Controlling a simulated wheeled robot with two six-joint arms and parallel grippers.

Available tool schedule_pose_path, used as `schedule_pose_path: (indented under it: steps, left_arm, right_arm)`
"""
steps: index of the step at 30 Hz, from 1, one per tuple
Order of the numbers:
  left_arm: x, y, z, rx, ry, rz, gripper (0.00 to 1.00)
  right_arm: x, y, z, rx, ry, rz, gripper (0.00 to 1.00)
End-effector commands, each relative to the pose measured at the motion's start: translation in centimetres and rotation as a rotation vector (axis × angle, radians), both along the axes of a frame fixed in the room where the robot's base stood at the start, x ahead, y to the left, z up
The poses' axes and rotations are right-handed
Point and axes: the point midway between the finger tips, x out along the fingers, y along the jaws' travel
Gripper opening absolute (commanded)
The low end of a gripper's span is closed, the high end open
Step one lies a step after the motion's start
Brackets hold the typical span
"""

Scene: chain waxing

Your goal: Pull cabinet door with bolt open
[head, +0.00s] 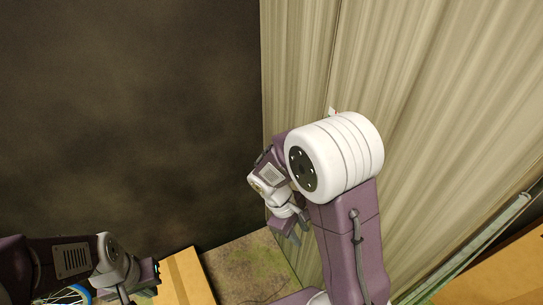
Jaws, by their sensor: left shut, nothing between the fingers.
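Pale wood-grain panels (440,60), which look like the cabinet, fill the upper right of the head view. A vertical line runs down them left of centre, but I cannot tell which panel is the door. No bolt can be made out for certain; my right arm hides part of the panels. My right gripper (288,228) points down in front of the panels' left edge, and its finger gap is unclear. My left gripper (142,282) is at the bottom left, shut and empty, well away from the panels.
A dark brown surface (120,100) fills the left. A mottled green-grey surface (250,265) lies below my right gripper, beside a tan wooden piece (187,275). A blue-rimmed round thing with thin spokes (72,296) shows at the bottom left. A pale metallic strip (485,240) crosses the lower right.

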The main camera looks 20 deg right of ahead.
Motion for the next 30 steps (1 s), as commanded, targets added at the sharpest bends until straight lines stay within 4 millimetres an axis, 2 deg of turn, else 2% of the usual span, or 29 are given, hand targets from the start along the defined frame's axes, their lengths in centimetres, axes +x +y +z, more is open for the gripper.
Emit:
schedule_pose_path:
  steps: [1, 5, 8, 11, 14, 15, 18, 21, 24, 26, 30]
  left_arm:
    - [0.0, 0.0, -0.5, 0.0, 0.0, 0.0, 0.0]
    - [0.0, 0.0, -1.2, 0.0, 0.0, 0.0, 0.0]
    - [0.0, 0.0, -1.8, 0.0, 0.0, 0.0, 0.0]
    - [0.0, 0.0, -2.5, 0.0, 0.0, 0.0, 0.0]
    - [0.0, 0.0, -3.3, 0.0, 0.0, 0.0, 0.0]
    - [0.0, 0.0, -3.5, 0.0, 0.0, 0.0, 0.0]
    - [0.0, 0.0, -4.0, 0.0, 0.0, 0.0, 0.0]
    - [0.0, 0.0, -4.1, 0.0, 0.0, 0.0, 0.0]
    - [0.0, 0.0, -4.0, 0.0, 0.0, 0.0, 0.0]
    - [0.0, 0.0, -3.8, 0.0, 0.0, 0.0, 0.0]
    - [0.0, 0.0, -3.1, 0.0, 0.0, 0.0, 0.0]
  right_arm:
    - [0.7, -0.7, -0.6, -0.048, 0.043, 0.074, 0.34]
    - [3.3, -3.0, -0.7, -0.21, 0.163, 0.285, 0.34]
    - [6.1, -4.6, -0.5, -0.362, 0.258, 0.45, 0.34]
    - [9.9, -5.7, 0.3, -0.553, 0.355, 0.615, 0.34]
    - [14.4, -5.5, 1.4, -0.773, 0.445, 0.763, 0.34]
    - [16.1, -5.1, 1.9, -0.866, 0.476, 0.811, 0.34]
    - [19.4, -3.5, 3.4, -1.068, 0.529, 0.891, 0.34]
    - [20.8, -2.4, 4.3, -1.167, 0.55, 0.916, 0.34]
    - [21.1, -2.3, 4.7, -1.184, 0.556, 0.919, 0.34]
    - [21.1, -2.6, 4.7, -1.182, 0.555, 0.917, 0.34]
    - [21.6, -4.7, 4.9, -1.178, 0.557, 0.915, 0.34]
